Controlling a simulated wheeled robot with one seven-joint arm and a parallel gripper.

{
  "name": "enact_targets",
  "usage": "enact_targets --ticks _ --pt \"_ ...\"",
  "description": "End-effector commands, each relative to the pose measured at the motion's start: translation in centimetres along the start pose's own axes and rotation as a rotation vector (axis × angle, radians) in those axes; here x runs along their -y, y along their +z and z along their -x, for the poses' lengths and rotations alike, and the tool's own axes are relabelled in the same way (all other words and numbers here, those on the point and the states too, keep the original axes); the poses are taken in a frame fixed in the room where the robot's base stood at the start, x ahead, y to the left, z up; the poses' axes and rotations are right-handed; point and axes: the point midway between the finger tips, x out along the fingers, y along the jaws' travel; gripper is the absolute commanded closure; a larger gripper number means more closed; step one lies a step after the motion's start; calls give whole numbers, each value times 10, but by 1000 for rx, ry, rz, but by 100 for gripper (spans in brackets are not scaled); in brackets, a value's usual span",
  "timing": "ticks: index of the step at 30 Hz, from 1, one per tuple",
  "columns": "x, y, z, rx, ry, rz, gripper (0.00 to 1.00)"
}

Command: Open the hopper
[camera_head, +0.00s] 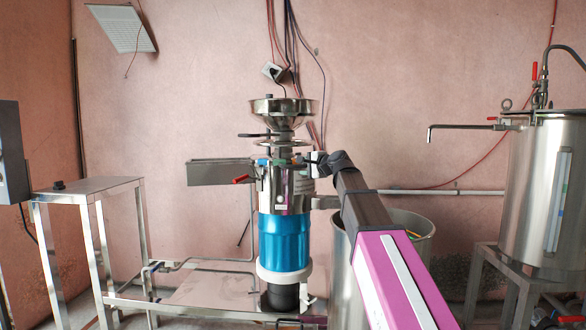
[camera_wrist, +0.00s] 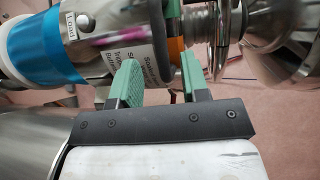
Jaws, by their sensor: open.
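The soy milk grinder stands in the middle of the head view, with a blue motor housing (camera_head: 285,238) and a shiny steel body above it. Its steel funnel hopper (camera_head: 284,106) sits on top, upright, over a narrow neck and a round disc. In the wrist view the machine lies sideways, and the hopper (camera_wrist: 285,35) shows at the right, partly cut off. My gripper (camera_wrist: 159,62) has two green fingers apart, with the printed label (camera_wrist: 130,58) and an orange part (camera_wrist: 177,48) of the machine showing between and behind them. I cannot tell whether they touch it.
A spout box (camera_head: 220,173) with a red handle (camera_head: 242,179) juts left from the grinder. A steel bucket (camera_head: 340,270) stands close on the right. A large steel tank (camera_head: 530,190) is farther right, and a steel table (camera_head: 95,186) is at left.

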Motion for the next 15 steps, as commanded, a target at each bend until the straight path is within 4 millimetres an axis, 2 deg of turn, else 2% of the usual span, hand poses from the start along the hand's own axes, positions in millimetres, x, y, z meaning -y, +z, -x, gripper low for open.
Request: enact_targets --ticks 1,6,10,15 --pt "1 -2 -13 1 1 0 58" --pt "1 -1 -41 1 1 1 58" --pt "0 -1 -56 0 1 0 58" --pt "0 0 -66 0 1 1 58"
